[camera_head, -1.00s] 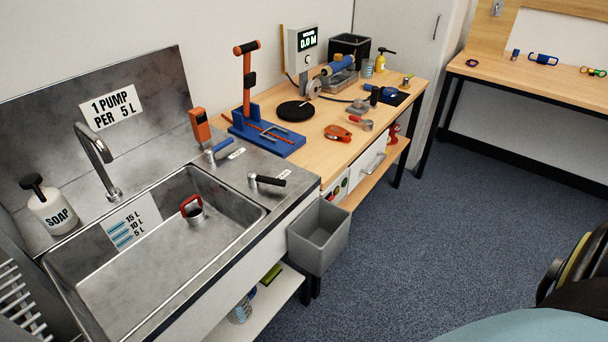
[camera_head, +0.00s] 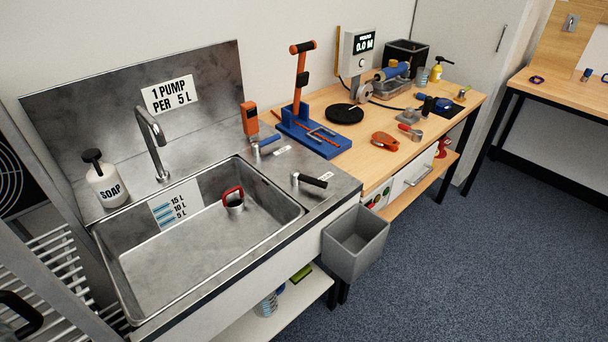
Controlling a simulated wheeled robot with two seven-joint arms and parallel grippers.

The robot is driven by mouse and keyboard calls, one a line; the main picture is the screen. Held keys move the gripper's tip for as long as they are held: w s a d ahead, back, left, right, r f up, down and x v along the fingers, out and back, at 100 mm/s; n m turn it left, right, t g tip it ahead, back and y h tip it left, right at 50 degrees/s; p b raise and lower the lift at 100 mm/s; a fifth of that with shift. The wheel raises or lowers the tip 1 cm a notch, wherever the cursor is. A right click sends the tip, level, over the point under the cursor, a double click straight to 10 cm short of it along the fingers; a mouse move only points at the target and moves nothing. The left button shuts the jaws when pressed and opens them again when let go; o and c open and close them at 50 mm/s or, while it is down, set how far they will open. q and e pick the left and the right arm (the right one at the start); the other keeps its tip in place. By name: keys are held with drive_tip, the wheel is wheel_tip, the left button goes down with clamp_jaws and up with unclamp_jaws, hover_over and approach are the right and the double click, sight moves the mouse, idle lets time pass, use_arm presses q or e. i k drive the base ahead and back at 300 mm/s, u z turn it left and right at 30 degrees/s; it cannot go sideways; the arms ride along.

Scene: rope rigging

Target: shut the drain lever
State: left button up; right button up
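Two levers stand on the steel deck at the right of the sink (camera_head: 140,262). One has a blue handle (camera_head: 270,140) and sits toward the back. The other has a black handle (camera_head: 313,181) and sits nearer the front edge. Each has a small white label beside it, too small to read, so I cannot tell which is the drain lever. A red-handled cup-like piece (camera_head: 233,203) sits in the basin. The basin looks empty of water.
A soap pump bottle (camera_head: 106,184) and a tap (camera_head: 153,140) stand behind the basin. A grey bin (camera_head: 354,245) hangs at the counter's front right. A wooden bench (camera_head: 370,157) with tools adjoins the sink. The blue floor at right is clear.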

sight(295, 177)
drive_tip(key=z, duration=1.5)
drive_tip(key=i, duration=1.35)
drive_tip(key=u, duration=2.75)
